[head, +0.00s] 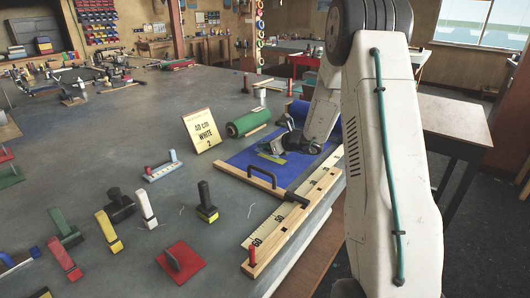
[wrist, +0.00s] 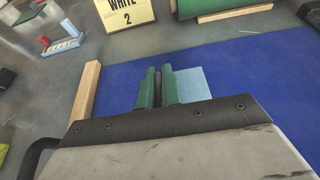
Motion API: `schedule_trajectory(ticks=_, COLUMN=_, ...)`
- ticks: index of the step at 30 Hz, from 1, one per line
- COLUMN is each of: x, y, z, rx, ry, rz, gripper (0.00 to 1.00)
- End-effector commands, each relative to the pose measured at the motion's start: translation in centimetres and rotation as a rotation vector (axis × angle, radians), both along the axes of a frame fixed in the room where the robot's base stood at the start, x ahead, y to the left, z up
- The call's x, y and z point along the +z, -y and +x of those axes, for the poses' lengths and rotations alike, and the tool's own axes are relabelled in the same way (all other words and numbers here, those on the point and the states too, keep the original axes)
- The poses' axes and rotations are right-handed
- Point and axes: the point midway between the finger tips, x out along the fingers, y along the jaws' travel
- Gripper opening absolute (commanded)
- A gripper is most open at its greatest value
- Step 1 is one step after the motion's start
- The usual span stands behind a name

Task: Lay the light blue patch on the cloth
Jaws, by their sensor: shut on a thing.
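The blue cloth (head: 243,158) lies spread on the table and fills much of the wrist view (wrist: 250,65). The light blue patch (wrist: 191,85) shows beyond and to the right of my gripper's green fingers (wrist: 155,88). My gripper (head: 272,152) is low over the cloth. Its fingers are shut on a dark upright piece, which looks like the patch's grip. The fingers and palm hide part of the patch. I cannot tell whether the patch touches the cloth or hangs just above it.
A wooden bar with a dark handle (head: 250,180) lies along the cloth's edge, beside a long ruler (head: 290,215). A green roll (head: 248,122) and a yellow sign reading "WHITE 2" (head: 201,131) stand behind. A red patch (head: 180,262) and several coloured blocks occupy the table front.

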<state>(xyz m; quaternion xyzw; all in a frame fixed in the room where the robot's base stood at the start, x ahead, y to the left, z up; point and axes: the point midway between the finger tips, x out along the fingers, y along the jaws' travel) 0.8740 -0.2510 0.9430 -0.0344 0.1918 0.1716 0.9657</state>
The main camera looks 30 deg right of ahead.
Motion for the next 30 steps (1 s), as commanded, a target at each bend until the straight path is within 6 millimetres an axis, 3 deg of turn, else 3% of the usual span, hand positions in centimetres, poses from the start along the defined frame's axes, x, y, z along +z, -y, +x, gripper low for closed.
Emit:
schedule_trajectory(ticks=6, x=-2.9, y=0.2, z=-0.1, rx=-0.003, ry=-0.003, rz=0.001, gripper=0.0)
schedule_trajectory(ticks=17, x=-3.3, y=0.3, z=-0.1, rx=-0.004, ry=-0.001, rz=0.0, gripper=0.0)
schedule_trajectory(ticks=18, x=-3.2, y=0.3, z=-0.1, rx=-0.003, ry=-0.001, rz=-0.001, gripper=0.17)
schedule_trajectory(ticks=19, x=-3.2, y=0.2, z=-0.1, rx=-0.003, ry=-0.001, rz=-0.001, gripper=0.25)
schedule_trajectory(ticks=20, x=-3.2, y=0.2, z=-0.1, rx=-0.003, ry=-0.001, rz=-0.001, gripper=0.28)
schedule_trajectory(ticks=30, x=-2.8, y=0.2, z=-0.1, rx=-0.003, ry=0.0, rz=0.0, gripper=0.28)
